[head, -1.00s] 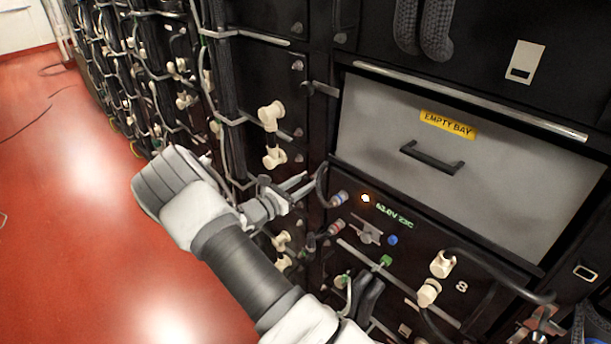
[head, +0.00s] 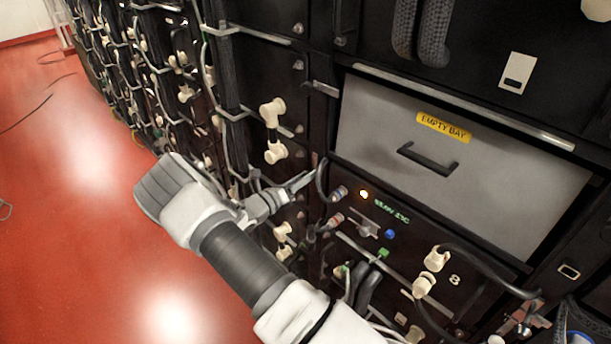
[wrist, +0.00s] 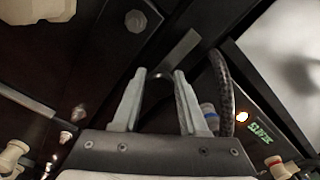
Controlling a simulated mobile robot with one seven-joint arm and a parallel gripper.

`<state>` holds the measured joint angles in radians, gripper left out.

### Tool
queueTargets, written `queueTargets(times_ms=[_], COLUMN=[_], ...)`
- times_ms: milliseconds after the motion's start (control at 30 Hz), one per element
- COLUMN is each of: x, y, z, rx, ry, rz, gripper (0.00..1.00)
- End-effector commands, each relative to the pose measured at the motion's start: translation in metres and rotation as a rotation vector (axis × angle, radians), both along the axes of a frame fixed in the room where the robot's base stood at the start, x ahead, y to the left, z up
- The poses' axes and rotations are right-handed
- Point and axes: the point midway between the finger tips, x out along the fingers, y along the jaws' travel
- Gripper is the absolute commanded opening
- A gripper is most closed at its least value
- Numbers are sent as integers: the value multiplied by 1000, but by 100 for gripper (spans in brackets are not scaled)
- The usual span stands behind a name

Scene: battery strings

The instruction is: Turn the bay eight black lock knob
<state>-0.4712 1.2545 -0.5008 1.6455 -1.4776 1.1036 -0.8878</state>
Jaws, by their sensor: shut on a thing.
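The bay eight panel (head: 405,240) is dark, with an "8", a lit amber lamp and a green readout. My gripper (head: 306,180) reaches its upper left edge from the left. In the wrist view, my gripper's two pale fingers (wrist: 158,82) stand a little apart on either side of a dark rounded piece with a light curved rim. This looks like the black lock knob (wrist: 157,92), and the gripper is shut on it. The knob is mostly hidden by the fingers, and its turn angle cannot be told. In the head view, the fingers hide it.
A black cable loop (wrist: 223,85) and a blue-ringed connector (wrist: 208,114) sit close right of the fingers. The grey drawer front marked "EMPTY BAY" (head: 370,115) is above the panel. A grey T-handle (head: 363,226) and cream connectors (head: 437,258) stick out. Red floor (head: 75,200) is open at left.

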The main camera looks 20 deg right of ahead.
Motion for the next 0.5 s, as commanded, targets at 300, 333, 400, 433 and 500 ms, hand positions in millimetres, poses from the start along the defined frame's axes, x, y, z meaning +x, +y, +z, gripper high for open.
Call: queueTargets(times_ms=[300,333,400,433,500], x=[0,0,0,0,0], y=[1,1,1,1,1], z=[-1,-1,-1,-1,-1], rx=[-4,-4,-4,-4,-4], ry=[11,11,11,11,11], rz=[1,1,1,1,1], gripper=[0,0,0,0,51])
